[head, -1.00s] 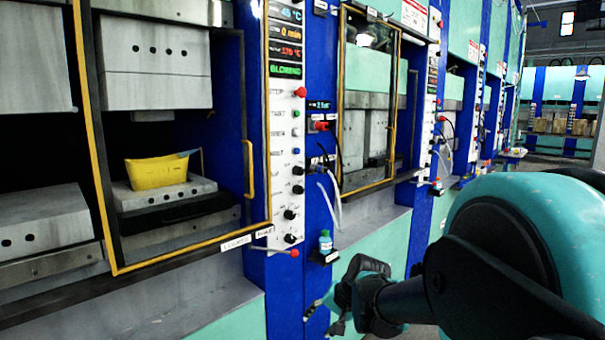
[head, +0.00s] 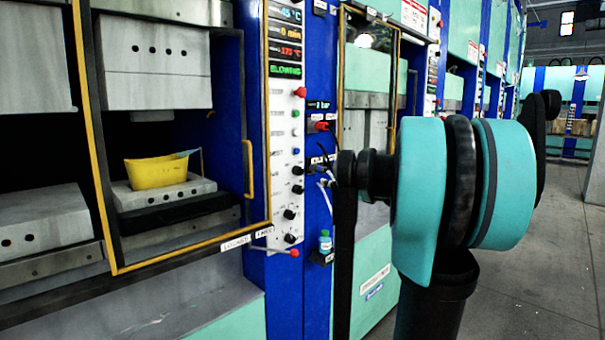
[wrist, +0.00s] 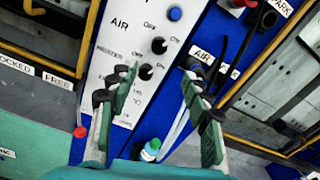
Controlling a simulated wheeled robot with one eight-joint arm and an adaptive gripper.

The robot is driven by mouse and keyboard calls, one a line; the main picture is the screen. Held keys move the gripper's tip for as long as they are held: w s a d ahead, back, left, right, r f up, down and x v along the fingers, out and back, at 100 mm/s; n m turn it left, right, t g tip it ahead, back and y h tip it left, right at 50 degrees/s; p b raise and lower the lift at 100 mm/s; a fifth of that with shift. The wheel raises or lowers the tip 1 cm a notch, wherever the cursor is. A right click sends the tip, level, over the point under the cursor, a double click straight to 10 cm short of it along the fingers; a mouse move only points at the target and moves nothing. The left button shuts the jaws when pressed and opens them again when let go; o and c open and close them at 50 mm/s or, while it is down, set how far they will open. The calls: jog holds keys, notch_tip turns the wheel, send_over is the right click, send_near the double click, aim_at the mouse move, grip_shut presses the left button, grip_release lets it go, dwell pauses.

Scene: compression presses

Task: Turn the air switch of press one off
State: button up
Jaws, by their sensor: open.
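The white control panel (head: 283,130) of the nearest press carries a column of switches. In the wrist view, this panel (wrist: 119,51) is tilted and has the word AIR beside black knobs. The upper black knob (wrist: 158,45) lies just beyond the gap between my fingertips. A lower black knob (wrist: 146,72) shows between the fingers, near the left fingertip. Small labels by the knobs are too blurred to read surely. My gripper (wrist: 158,70) is open and empty, with green pads facing each other; I cannot tell that it touches any knob. I cannot make it out in the head view.
A blue button (wrist: 175,13) sits above the knobs, a red knob (wrist: 80,132) at lower left. A second AIR label (wrist: 203,55) and hoses are on the blue column. A small bottle (wrist: 151,150) stands below. The press holds a yellow piece (head: 158,171).

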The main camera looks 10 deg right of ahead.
aim_at(301, 171)
jog(key=x, duration=1.4)
jog(key=shift+w+a, duration=0.25)
grip_shut()
